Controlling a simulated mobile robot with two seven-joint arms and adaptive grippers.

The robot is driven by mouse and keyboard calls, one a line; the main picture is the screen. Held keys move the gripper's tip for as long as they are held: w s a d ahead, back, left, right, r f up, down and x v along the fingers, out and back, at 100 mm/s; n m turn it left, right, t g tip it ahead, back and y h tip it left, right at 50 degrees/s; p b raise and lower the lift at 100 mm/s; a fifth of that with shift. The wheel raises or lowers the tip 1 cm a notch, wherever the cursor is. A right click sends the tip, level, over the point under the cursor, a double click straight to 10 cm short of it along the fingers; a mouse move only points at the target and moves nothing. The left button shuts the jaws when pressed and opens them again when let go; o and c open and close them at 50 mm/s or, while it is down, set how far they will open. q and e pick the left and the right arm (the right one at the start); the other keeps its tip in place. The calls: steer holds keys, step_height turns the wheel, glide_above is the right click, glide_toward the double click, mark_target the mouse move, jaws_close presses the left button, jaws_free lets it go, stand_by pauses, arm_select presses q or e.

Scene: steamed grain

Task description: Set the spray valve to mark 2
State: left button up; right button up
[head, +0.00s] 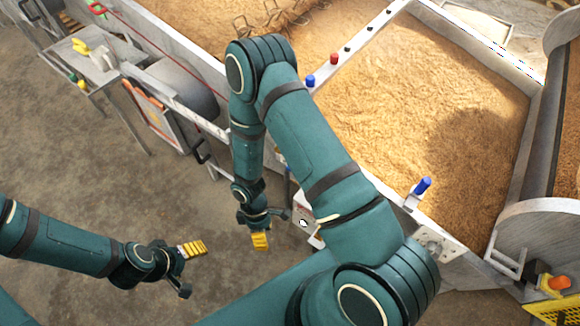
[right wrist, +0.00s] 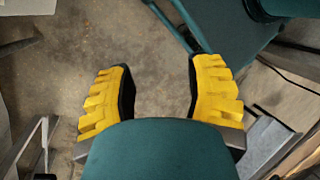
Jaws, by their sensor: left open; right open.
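I cannot tell for sure which fitting is the spray valve, and no mark numbers are readable. A blue handle (head: 423,186) stands on a bracket at the near edge of the grain bed. A small blue knob (head: 311,80) and a red knob (head: 333,58) sit on the divider rail. A pale panel with a round dial (head: 303,223) shows beside my right arm, partly hidden. My right gripper (head: 272,229) is open and points down just left of that panel; its yellow fingers stand apart and empty in the right wrist view (right wrist: 160,75). My left gripper (head: 192,270) is open and empty at lower left.
The grain bed (head: 400,90) fills the upper right, with metal walls. A side table (head: 95,65) with a yellow item stands at upper left. An orange button (head: 559,283) is at lower right. The concrete floor (head: 70,150) at left is mostly clear.

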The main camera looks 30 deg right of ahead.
steer(key=w+d+f+n+h, duration=0.3)
steer(key=d+f+n+h, duration=0.15)
steer(key=n, duration=0.25)
steer(key=w+d+r+n+t+h+b, duration=0.1)
steer(key=w+r+n+t+h, duration=0.2)
steer(key=w+n+h, duration=0.35)
steer(key=w+d+r+n+t+h+b, duration=0.1)
steer(key=w+d+r+n+t+h, duration=0.1)
steer(key=w+n+h, duration=0.5)
steer(key=shift+m+y, duration=0.75)
steer(key=shift+y, duration=0.15)
steer(key=x, duration=0.4)
steer(key=b+x, duration=0.1)
steer(key=x, duration=0.3)
steer(key=w+x, duration=0.1)
steer(key=x, duration=0.4)
steer(key=shift+b, duration=0.3)
jaws_close()
